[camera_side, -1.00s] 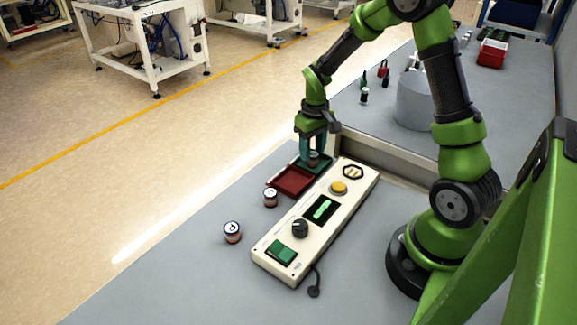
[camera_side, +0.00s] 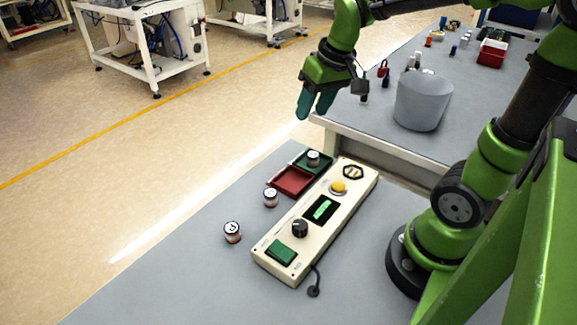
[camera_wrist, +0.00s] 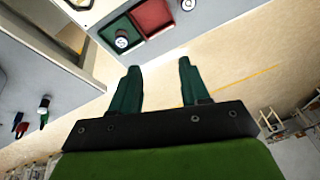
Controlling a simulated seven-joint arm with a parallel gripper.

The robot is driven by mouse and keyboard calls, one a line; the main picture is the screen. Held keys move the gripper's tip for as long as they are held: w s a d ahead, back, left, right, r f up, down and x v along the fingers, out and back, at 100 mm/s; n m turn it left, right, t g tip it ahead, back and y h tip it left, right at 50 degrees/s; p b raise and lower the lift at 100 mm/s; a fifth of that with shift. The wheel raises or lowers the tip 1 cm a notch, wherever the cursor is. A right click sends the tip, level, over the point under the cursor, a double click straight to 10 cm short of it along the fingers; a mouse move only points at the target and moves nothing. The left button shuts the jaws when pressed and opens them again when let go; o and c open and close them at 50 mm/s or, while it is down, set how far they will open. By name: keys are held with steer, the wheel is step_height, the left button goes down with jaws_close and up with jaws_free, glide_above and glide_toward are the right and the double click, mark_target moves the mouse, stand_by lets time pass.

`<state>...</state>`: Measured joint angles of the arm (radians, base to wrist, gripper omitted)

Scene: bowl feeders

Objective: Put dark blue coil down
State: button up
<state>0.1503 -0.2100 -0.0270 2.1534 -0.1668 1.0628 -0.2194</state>
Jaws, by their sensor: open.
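A small coil (camera_side: 313,158) with a dark band and pale top stands in the green tray (camera_side: 325,168), beside the red tray (camera_side: 291,182). It also shows in the wrist view (camera_wrist: 122,39), in the green tray. Its exact colour is too small to tell. Two similar coils stand on the grey table, one next to the red tray (camera_side: 271,196) and one farther left (camera_side: 232,231). My gripper (camera_side: 311,117) is open and empty, raised above and behind the trays. Its two fingers (camera_wrist: 158,82) are apart in the wrist view.
A cream control box (camera_side: 290,247) with a yellow button, dial and green switch lies right of the trays. A grey cylinder (camera_side: 421,103) and several small items stand on the rear table. The table's left front is clear.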

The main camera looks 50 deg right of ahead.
steer(key=s+a+r+t+y, duration=0.1)
steer(key=s+a+r+t, duration=0.1)
steer(key=s+a, duration=0.5)
steer(key=shift+s+r+m+t, duration=0.35)
steer(key=shift+s+t, duration=0.25)
steer(key=shift+t, duration=0.2)
